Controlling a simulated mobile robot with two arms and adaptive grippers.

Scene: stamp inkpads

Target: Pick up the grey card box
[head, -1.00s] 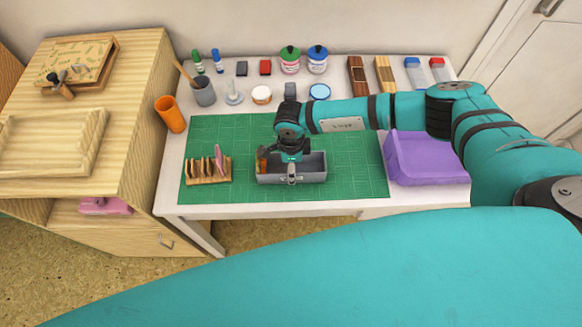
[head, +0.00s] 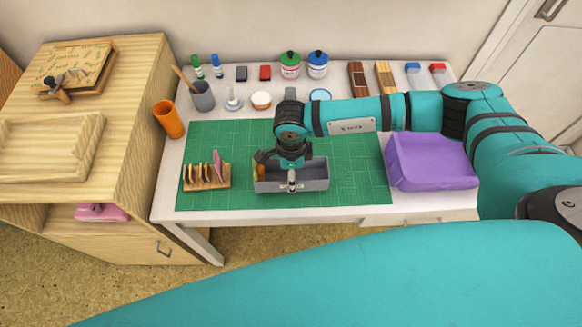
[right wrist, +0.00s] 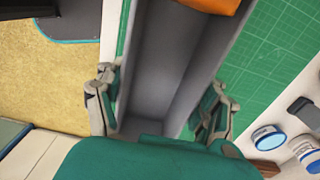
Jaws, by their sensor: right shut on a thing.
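The grey card box (head: 316,181) is a long open-topped tray over the front middle of the green cutting mat (head: 350,150). My right gripper (head: 292,182) comes down over it from above and is shut on it. In the right wrist view the grey card box (right wrist: 150,65) lies between the two fingers of my right gripper (right wrist: 160,105), one on each long side. An orange object (right wrist: 210,4) sits at one end inside the box. I cannot tell whether the box's underside touches the mat. My left gripper is not in view.
A wooden rack (head: 207,184) with upright pieces stands left of the box. A purple bin (head: 432,166) stands to the right. Bare mat lies behind and right of the box.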

